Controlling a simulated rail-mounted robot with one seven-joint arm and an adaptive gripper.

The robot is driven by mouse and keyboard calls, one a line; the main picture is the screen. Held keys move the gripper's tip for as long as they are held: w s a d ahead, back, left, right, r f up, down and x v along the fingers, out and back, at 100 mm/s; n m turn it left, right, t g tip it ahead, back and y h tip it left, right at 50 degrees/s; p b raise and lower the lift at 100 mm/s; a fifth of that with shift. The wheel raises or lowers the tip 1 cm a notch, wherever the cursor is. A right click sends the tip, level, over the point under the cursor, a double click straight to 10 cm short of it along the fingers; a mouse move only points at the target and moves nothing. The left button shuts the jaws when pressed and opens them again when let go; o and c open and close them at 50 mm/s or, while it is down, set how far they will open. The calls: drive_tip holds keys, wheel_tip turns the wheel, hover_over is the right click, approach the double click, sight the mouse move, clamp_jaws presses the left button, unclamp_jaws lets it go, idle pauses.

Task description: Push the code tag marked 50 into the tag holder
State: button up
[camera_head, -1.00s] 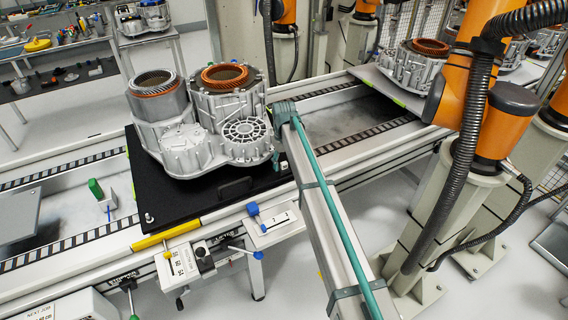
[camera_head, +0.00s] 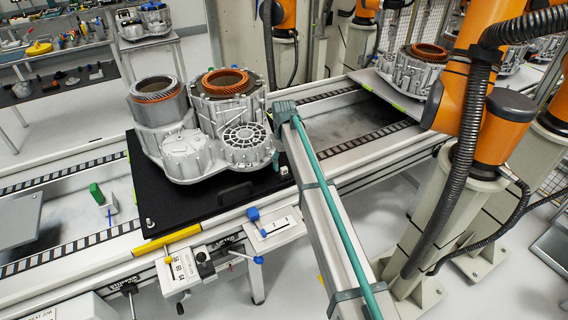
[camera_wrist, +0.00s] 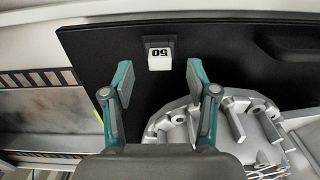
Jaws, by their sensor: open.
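The code tag marked 50 (camera_wrist: 160,60) is a small white block with black digits, upside down in the wrist view. It sits against a dark tag holder (camera_wrist: 160,41) at the edge of the black pallet; I cannot tell how deep it sits. In the head view the tag (camera_head: 284,170) is a small white spot near the pallet's right corner. My gripper (camera_wrist: 160,78) is open and empty. Its two teal fingers with grey pads stand apart on either side of the tag's line, short of it. In the head view the gripper is mostly hidden behind my arm.
The black pallet (camera_head: 160,222) carries the metal stator housing (camera_head: 185,152), whose castings lie close to the right finger in the wrist view. A handle (camera_wrist: 292,42) lies on the pallet. A fixture with other white tags (camera_head: 180,268) stands at the front. Orange robot arms (camera_head: 500,125) stand at right.

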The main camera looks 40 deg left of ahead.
drive_tip(key=shift+r, duration=0.55)
wheel_tip(320, 180, up, 12)
idle(0.8)
